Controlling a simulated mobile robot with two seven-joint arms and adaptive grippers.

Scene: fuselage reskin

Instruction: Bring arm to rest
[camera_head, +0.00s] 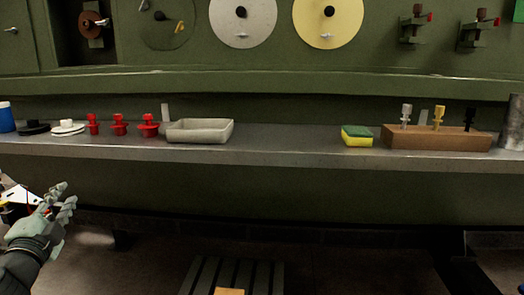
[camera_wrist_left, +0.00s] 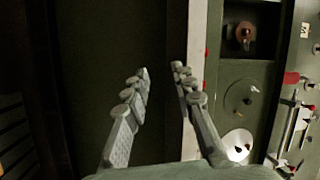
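My left gripper (camera_head: 66,196) is at the lower left of the head view, in front of and below the grey shelf (camera_head: 290,150). Its dark wrist comes in from the bottom left corner. In the left wrist view the two fingers of the left gripper (camera_wrist_left: 160,72) stand apart with nothing between them. The left gripper is clear of the objects on the shelf. My right gripper is in neither view.
On the shelf are several red plugs (camera_head: 119,125), a grey tray (camera_head: 200,131), a green and yellow sponge (camera_head: 357,136) and a wooden block (camera_head: 440,137) holding small fittings. A slatted stand (camera_head: 232,275) is below. Discs (camera_head: 328,22) hang on the green wall.

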